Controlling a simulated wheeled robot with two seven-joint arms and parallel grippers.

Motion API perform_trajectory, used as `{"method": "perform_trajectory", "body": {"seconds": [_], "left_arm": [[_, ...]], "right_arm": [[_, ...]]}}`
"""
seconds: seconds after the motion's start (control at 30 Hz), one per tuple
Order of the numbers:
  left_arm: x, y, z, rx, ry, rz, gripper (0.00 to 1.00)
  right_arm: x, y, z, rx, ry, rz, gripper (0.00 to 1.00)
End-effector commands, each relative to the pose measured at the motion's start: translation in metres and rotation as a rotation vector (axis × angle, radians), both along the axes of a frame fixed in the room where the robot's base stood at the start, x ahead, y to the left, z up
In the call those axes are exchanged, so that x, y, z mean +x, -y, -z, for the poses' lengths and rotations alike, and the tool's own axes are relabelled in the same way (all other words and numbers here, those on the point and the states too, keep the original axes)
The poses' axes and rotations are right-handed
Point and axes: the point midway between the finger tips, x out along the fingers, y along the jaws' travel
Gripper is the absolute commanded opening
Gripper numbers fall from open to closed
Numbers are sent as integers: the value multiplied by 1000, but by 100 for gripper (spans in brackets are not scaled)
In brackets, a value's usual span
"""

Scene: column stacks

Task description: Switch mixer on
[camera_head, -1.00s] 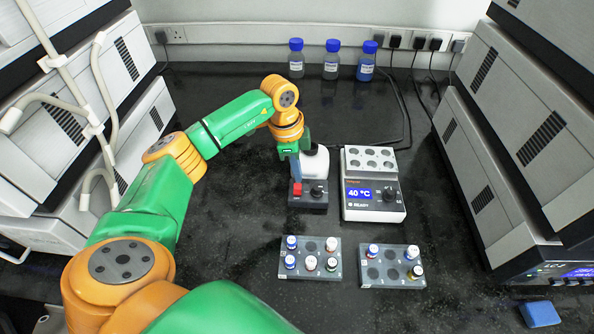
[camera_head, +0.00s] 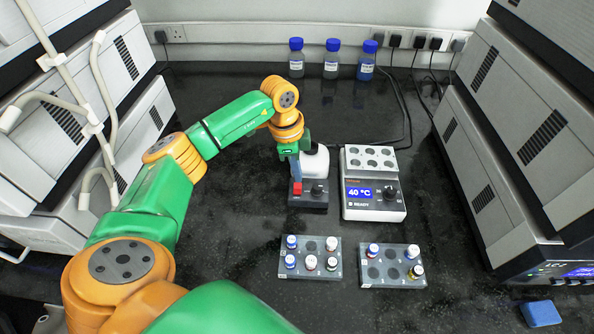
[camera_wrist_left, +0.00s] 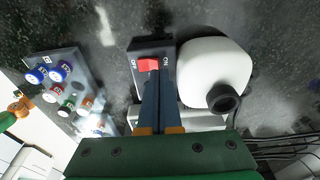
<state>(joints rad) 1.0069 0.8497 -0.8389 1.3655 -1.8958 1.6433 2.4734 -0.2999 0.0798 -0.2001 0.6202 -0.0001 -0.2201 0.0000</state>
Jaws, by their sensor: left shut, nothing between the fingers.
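The mixer (camera_head: 316,162) stands on the black bench, with a rounded white body, a dark front base and a black knob. It also shows in the left wrist view (camera_wrist_left: 212,68). Its red switch (camera_wrist_left: 148,64) sits between the OFF and ON labels on the dark panel; it also shows in the head view (camera_head: 296,189). I cannot tell which way the switch is tilted. My left gripper (camera_head: 296,180) points down at the panel. Its fingers are shut and empty, with the tips (camera_wrist_left: 150,77) right at the red switch; contact is unclear. My right gripper is not in view.
A heater block (camera_head: 373,203) showing 40 °C stands right of the mixer. Two vial racks (camera_head: 309,272) (camera_head: 372,283) lie in front. Several blue-capped bottles (camera_head: 331,62) stand at the back. Stacked grey instruments flank both sides. A blue block (camera_head: 541,314) lies at front right.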

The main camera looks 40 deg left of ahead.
Motion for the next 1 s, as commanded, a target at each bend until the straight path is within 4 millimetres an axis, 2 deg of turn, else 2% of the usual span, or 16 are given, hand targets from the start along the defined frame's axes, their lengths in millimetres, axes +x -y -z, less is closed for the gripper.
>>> {"method": "perform_trajectory", "body": {"seconds": [1.0], "left_arm": [[0, 0, 16, 0, -1, 0, 0]], "right_arm": [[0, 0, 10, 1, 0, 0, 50]]}}
